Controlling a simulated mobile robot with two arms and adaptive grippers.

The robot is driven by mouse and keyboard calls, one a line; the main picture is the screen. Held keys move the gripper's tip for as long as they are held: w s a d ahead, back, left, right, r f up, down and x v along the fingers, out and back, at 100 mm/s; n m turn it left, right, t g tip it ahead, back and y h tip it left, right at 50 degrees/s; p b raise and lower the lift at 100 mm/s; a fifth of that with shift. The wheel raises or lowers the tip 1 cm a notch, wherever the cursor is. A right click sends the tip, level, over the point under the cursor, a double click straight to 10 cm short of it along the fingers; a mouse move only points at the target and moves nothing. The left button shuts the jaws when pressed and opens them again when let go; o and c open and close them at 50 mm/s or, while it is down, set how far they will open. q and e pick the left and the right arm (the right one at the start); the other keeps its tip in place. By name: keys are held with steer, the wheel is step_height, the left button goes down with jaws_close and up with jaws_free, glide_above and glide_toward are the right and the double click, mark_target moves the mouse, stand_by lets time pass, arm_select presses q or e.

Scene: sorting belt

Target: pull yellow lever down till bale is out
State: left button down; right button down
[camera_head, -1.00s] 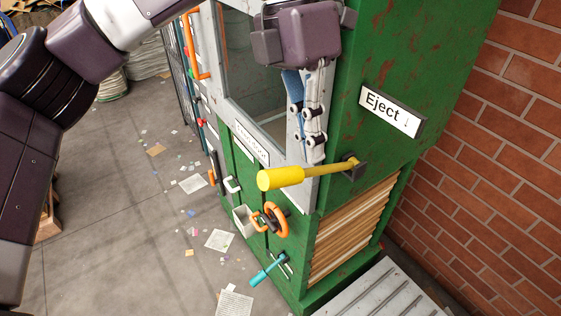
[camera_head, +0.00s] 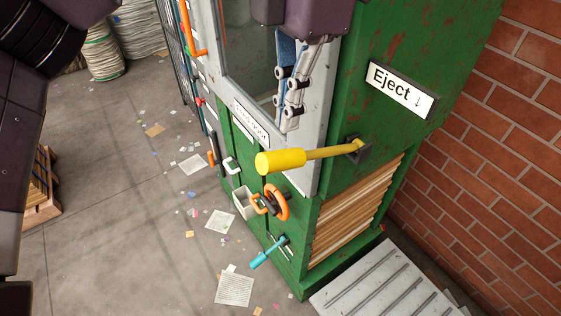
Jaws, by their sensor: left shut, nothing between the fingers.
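The yellow lever (camera_head: 305,158) sticks out to the left from its mount on the green machine (camera_head: 375,75), roughly level, below the "Eject ↓" sign (camera_head: 401,90). The bale (camera_head: 352,218) shows as a stack of tan layers in the opening under the lever, inside the machine. My left gripper (camera_head: 288,108) hangs above the lever, in front of the machine's grey frame. Its fingers are shut and empty, apart from the lever. My right gripper is not in view.
A grey slatted platform (camera_head: 385,285) lies on the floor below the bale opening. An orange handwheel (camera_head: 277,203) and a teal lever (camera_head: 268,252) stick out from the machine's front. A brick wall (camera_head: 500,150) stands at right. Paper scraps litter the floor.

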mark_target(286, 152)
arm_select(q)
steer(key=f+b, duration=0.1)
steer(key=f, duration=0.1)
steer(key=f+b, duration=0.1)
steer(key=f, duration=0.1)
steer(key=shift+s+a+b, duration=0.15)
steer(key=shift+a+b, duration=0.05)
steer(key=shift+b, duration=0.2)
steer(key=shift+a+f+b, duration=0.1)
steer(key=shift+f+b, duration=0.4)
steer(key=shift+f, duration=0.15)
step_height(286, 152, down, 5)
steer(key=b, duration=0.3)
steer(key=shift+r+b, duration=0.2)
steer(key=shift+b, duration=0.1)
steer(key=shift+r, duration=0.1)
